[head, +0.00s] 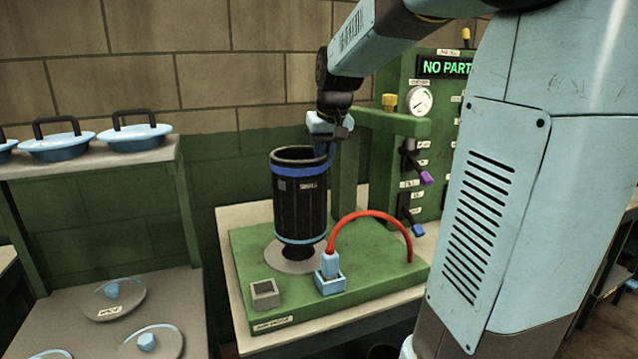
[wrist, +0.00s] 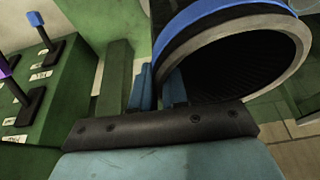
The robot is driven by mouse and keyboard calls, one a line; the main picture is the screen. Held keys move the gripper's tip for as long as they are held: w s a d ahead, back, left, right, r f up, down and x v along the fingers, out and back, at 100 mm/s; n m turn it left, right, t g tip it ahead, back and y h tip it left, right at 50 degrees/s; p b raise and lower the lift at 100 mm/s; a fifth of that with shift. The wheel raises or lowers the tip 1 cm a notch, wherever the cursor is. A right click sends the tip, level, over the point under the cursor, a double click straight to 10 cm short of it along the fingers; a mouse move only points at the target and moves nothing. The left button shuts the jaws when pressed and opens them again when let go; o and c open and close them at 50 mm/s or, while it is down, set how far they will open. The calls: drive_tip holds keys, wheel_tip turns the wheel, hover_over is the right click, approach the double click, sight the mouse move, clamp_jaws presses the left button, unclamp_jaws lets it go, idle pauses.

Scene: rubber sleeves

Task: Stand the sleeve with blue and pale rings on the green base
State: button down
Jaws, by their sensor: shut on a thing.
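The sleeve (head: 300,200) is a black ribbed tube with a blue ring near its top and a thin pale-blue ring near its bottom. It is upright over the green base (head: 350,275), above a round grey plate (head: 275,257). A narrower dark part (head: 298,252) shows between them; I cannot tell whether it belongs to the sleeve or the base. My gripper (head: 331,146) is shut on the sleeve's wall at the right of its top rim. In the wrist view the sleeve's open mouth (wrist: 245,65) is beside my gripper's blue fingers (wrist: 163,85).
A red hose (head: 370,215) arches from a blue block (head: 330,282) close right of the sleeve. A small grey block (head: 264,294) is at the front left. A green column and panel (head: 440,130) with gauge and levers stand behind. Shelves with blue lids (head: 137,135) are at left.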

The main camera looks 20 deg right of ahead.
drive_tip(key=w+x, duration=0.1)
drive_tip(key=x, duration=0.7)
drive_tip(key=shift+w+d+f, duration=0.2)
drive_tip(key=c, duration=1.1)
unclamp_jaws()
drive_tip(key=shift+f, duration=0.1)
drive_tip(key=shift+c, duration=0.2)
